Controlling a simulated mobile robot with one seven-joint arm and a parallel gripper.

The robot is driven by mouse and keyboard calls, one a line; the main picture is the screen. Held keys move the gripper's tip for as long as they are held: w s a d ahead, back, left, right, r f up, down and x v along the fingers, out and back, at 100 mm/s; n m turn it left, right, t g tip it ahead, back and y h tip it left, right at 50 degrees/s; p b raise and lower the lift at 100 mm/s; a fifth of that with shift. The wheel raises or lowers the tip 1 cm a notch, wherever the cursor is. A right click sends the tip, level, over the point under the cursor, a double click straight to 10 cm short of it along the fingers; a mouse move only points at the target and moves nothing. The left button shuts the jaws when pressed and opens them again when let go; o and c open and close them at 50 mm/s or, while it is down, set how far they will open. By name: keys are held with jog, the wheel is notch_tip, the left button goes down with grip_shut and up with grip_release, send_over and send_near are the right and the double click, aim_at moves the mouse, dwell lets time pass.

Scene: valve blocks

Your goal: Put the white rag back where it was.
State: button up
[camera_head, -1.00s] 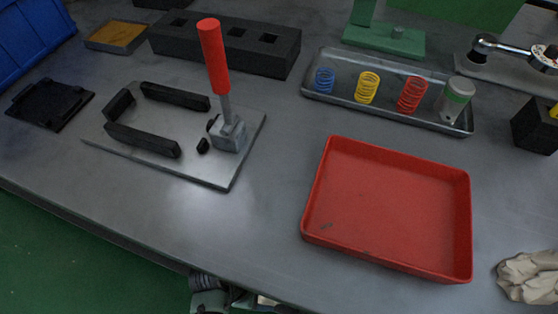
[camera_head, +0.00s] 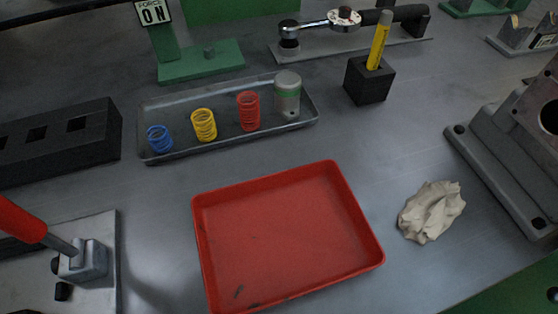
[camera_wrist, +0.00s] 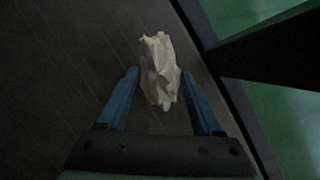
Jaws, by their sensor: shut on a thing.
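In the wrist view a crumpled white rag (camera_wrist: 158,75) sits between the two blue fingers of my gripper (camera_wrist: 160,73), which is shut on it. The rag sticks out past the fingertips, above a dark surface. In the head view a crumpled off-white rag (camera_head: 432,211) lies on the grey table (camera_head: 400,160), right of the red tray. No gripper shows there, so it appears to be a different rag from the held one.
The empty red tray (camera_head: 290,238) lies left of the off-white rag. A metal tray (camera_head: 228,139) with springs and a can stands behind. A grey casting (camera_head: 505,165) is at the right. In the wrist view a surface edge (camera_wrist: 205,70) borders green floor (camera_wrist: 290,110).

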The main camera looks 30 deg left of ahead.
jog(key=shift+f+b, duration=0.6)
jog(key=shift+f, duration=0.8)
jog(key=shift+f, duration=0.1)
jog(key=o, duration=1.2)
jog(key=p+v, duration=0.6)
jog(key=v, duration=0.6)
